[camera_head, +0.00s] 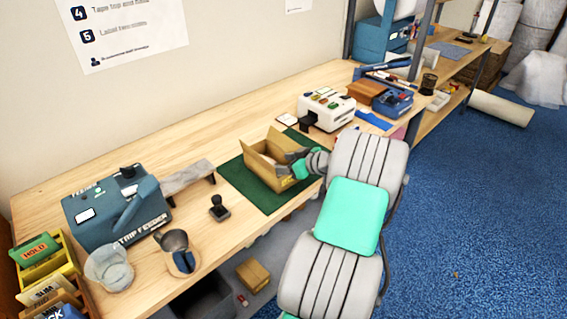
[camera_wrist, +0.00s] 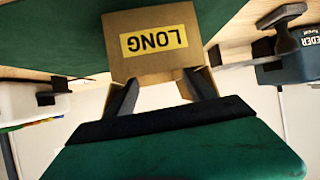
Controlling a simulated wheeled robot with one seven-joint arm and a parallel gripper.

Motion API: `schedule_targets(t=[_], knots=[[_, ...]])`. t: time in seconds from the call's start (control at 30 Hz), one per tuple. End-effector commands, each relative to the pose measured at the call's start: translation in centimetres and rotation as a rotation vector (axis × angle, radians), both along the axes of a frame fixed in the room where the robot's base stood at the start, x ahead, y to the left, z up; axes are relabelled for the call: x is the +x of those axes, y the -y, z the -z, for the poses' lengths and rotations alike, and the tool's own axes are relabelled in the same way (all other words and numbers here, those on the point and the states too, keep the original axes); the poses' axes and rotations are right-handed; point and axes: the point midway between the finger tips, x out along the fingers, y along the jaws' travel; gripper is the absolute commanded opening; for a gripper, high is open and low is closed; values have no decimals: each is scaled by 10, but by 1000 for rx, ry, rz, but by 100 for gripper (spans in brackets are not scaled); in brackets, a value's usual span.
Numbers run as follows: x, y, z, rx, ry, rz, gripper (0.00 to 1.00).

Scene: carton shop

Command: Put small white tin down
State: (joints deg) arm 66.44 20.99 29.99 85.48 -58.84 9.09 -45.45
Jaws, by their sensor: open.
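An open cardboard carton (camera_head: 262,172) stands with its flaps up on a green mat (camera_head: 237,181) on the wooden bench. My gripper (camera_head: 297,163) is at the carton's right side, low by its open top. In the wrist view the fingers of my gripper (camera_wrist: 160,92) are spread apart, with nothing seen between their tips. A cardboard face with a yellow LONG label (camera_wrist: 155,42), upside down, shows just beyond them. I cannot make out a small white tin in either view; the carton's inside is mostly hidden.
Bare bench (camera_head: 120,150) lies toward the wall.

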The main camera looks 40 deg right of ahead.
Motion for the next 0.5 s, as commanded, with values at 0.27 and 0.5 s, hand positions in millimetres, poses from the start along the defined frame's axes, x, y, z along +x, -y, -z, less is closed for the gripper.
schedule_targets(t=[0.27, 0.5], knots=[[-39, 8, -30, -5, 2, 7, 64], [-90, 14, -58, -2, 0, 4, 64]])
